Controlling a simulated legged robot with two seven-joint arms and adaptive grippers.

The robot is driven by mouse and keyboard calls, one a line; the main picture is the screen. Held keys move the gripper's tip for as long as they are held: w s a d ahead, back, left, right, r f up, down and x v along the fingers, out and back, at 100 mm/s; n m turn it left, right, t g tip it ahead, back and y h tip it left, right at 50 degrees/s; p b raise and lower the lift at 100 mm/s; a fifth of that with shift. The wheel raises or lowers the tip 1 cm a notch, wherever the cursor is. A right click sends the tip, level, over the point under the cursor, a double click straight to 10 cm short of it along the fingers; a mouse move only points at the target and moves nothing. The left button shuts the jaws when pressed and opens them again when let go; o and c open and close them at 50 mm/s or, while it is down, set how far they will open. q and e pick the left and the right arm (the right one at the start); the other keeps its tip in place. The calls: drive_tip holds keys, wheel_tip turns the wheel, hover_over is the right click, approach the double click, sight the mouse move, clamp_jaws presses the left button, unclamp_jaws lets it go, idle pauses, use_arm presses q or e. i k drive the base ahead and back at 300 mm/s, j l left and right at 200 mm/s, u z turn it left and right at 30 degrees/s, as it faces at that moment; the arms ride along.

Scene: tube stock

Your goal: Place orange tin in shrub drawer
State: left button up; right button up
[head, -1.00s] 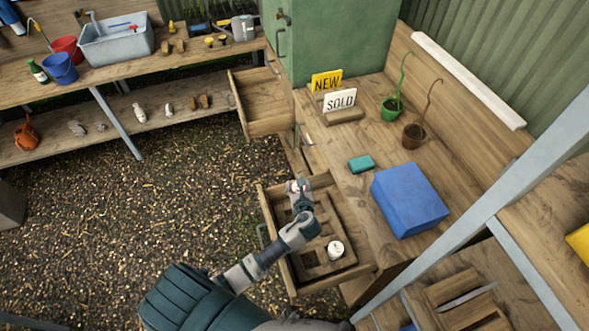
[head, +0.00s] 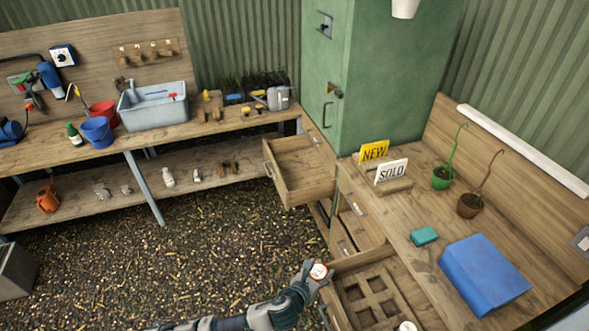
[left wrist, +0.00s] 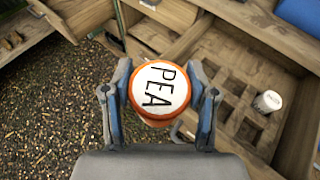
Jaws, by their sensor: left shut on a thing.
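My left gripper (head: 306,277) is shut on the orange tin (head: 319,271). In the left wrist view the tin (left wrist: 162,90) shows an orange rim and a white lid reading "PEA", between the two fingers (left wrist: 160,98). The tin is held up by the front left edge of an open drawer with dividers (head: 338,308). A white-topped tin (head: 408,327) stands in that drawer and also shows in the left wrist view (left wrist: 267,102). Another open drawer (head: 310,190) sits farther back and looks empty. I can read no shrub label on either. My right gripper is out of view.
The bench holds a blue box (head: 485,275), a teal block (head: 424,236), NEW (head: 374,151) and SOLD (head: 391,171) signs and two potted plants (head: 443,177). A green cabinet (head: 390,80) stands behind. The gravel floor (head: 190,260) left of the drawers is clear.

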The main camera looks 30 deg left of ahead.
sight(304, 175)
drive_tip(key=i+j+z, duration=0.1)
drive_tip(key=j, duration=0.5)
drive_tip(key=i+j, duration=0.15)
drive_tip(key=j, duration=0.5)
drive_tip(key=i+j+z, duration=0.15)
drive_tip(key=j, duration=0.5)
drive_tip(key=j+z, duration=0.1)
drive_tip(key=j, duration=0.5)
drive_tip(key=i+j, duration=0.35)
drive_tip(key=i, duration=0.25)
drive_tip(key=i+j+z, duration=0.1)
drive_tip(key=i+j, duration=0.25)
drive_tip(key=i, duration=0.25)
drive_tip(key=i+j+z, duration=0.1)
drive_tip(key=i+j, duration=0.35)
drive_tip(key=i, duration=0.15)
